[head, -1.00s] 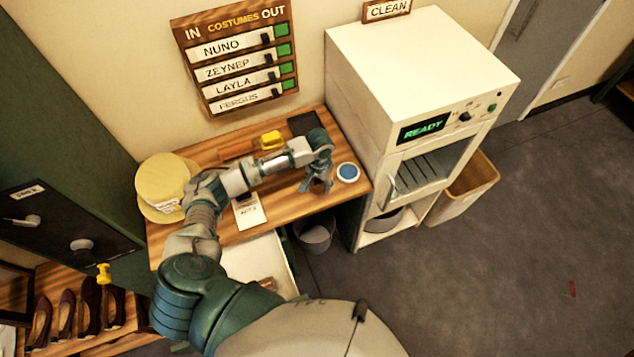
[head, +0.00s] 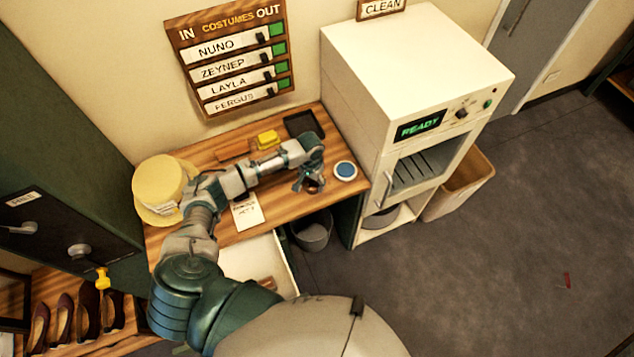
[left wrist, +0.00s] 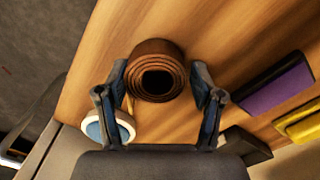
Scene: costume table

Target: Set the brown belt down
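The brown belt (left wrist: 156,72) is rolled into a coil and rests on the wooden table in the left wrist view. In the head view only a little of the belt (head: 314,187) shows under my left gripper (head: 310,184). In the left wrist view my left gripper (left wrist: 160,95) has its two fingers spread on either side of the coil, with a visible gap at each side. My right gripper is in neither view.
A blue-and-white round tin (head: 345,171) stands close right of my gripper. A black tray (head: 304,124), a yellow object (head: 268,139), a paper card (head: 247,211) and a yellow hat (head: 161,183) share the table. A white cabinet (head: 420,75) stands at right.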

